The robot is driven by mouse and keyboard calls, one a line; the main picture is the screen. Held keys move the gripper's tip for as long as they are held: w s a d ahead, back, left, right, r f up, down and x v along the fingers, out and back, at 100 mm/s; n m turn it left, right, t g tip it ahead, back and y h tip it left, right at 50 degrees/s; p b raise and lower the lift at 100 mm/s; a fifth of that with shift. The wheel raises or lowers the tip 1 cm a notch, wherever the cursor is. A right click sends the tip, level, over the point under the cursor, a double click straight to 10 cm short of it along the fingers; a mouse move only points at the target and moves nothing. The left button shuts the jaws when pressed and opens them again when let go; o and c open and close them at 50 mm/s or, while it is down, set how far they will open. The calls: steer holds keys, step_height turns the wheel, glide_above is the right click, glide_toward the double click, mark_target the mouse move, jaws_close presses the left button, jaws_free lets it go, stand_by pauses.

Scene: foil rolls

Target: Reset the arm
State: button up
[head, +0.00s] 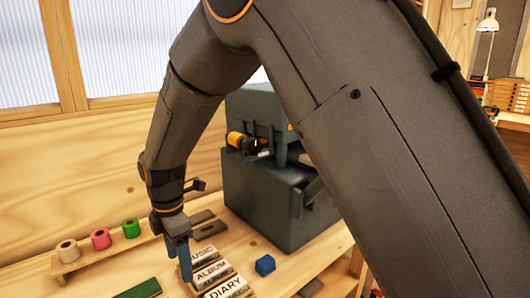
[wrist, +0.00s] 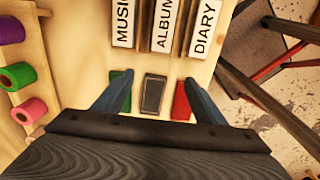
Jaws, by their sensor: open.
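My arm reaches down across the head view. My gripper (head: 178,248) points down over the workbench beside the labelled blocks. In the wrist view its two blue fingers (wrist: 157,78) are spread, with nothing held between them. Beyond and between the fingers lie a green piece (wrist: 119,90), a dark grey piece (wrist: 153,95) and a red piece (wrist: 181,100). A tan roll (head: 67,250), a pink roll (head: 101,239) and a green roll (head: 131,228) stand on a wooden rack at the left. My arm hides part of the bench.
White blocks labelled MUSIC, ALBUM (head: 211,272) and DIARY (head: 228,288) stand near the gripper. The bench edge is at the right.

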steer(key=d+r+m, duration=0.2)
steer(key=d+m, duration=1)
steer(key=d, duration=1)
steer(key=s+d+m, duration=0.5)
steer(key=d+m, duration=0.2)
steer(key=d, duration=0.2)
steer(key=s+d+m, duration=0.6)
steer(key=d+m, duration=0.1)
steer(key=d, duration=0.2)
steer(key=shift+s+d+f, duration=0.2)
steer(key=shift+d+f, duration=0.1)
steer(key=shift+d, duration=0.1)
